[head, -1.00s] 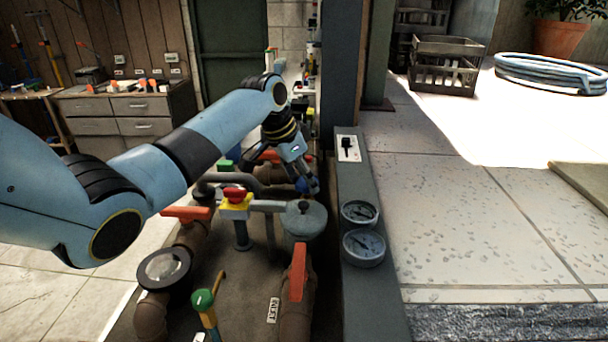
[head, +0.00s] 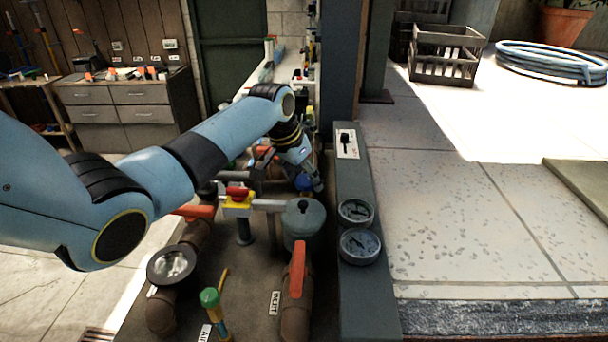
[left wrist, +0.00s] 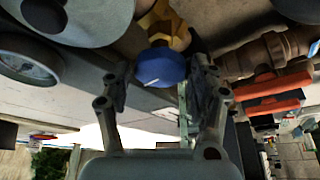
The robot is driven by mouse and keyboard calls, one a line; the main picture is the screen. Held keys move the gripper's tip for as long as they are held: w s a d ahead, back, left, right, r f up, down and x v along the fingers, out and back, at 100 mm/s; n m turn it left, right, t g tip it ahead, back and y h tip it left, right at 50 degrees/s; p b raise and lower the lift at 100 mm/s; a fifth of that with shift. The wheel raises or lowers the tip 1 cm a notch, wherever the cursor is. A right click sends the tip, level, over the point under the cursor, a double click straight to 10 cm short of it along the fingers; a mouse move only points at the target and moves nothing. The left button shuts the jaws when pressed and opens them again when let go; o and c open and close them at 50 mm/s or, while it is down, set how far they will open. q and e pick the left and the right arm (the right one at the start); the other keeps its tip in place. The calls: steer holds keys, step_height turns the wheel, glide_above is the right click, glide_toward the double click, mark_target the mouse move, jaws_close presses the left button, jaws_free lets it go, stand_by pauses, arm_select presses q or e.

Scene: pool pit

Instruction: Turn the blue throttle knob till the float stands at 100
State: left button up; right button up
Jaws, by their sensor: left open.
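The blue throttle knob (head: 304,183) sits low among the pipes, just beyond the round grey lid. In the left wrist view the blue knob (left wrist: 160,67), with a small white mark, sits on a yellow brass fitting (left wrist: 162,28). My left gripper (head: 312,176) reaches down beside the knob. In the left wrist view my left gripper (left wrist: 160,75) is open, with one finger on each side of the knob and gaps showing between. I cannot make out the float or its scale in either view. My right gripper is not in view.
A grey lidded pot (head: 304,220), a red button on a yellow box (head: 238,203) and orange-handled pipes stand close by. A grey ledge (head: 365,290) with two dial gauges (head: 359,246) and a black switch (head: 346,140) runs to the right.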

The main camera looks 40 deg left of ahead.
arm_select(q)
steer(key=v, duration=1.2)
steer(key=shift+w, duration=0.1)
